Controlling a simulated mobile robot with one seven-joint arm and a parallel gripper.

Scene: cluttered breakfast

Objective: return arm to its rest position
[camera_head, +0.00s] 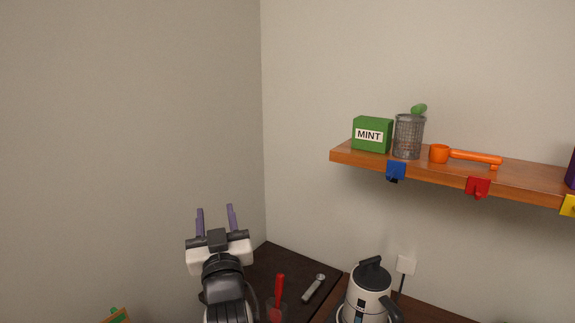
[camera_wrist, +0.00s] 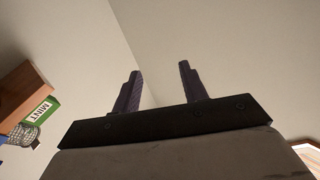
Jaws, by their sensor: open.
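My gripper (camera_head: 216,220) is raised in front of the bare wall at the lower left of the head view. Its two purple fingers stand apart and point up, with nothing between them. In the wrist view the gripper (camera_wrist: 160,88) is also open and empty, with only the pale walls and their corner beyond. It touches nothing that I can see.
A wooden shelf (camera_head: 520,181) at right bears a green MINT box (camera_head: 371,134), a mesh cup (camera_head: 408,137) and an orange scoop (camera_head: 465,156). Below are a kettle (camera_head: 367,292), a red-handled utensil (camera_head: 279,287) and a metal tool (camera_head: 314,287) on a dark counter (camera_head: 262,262).

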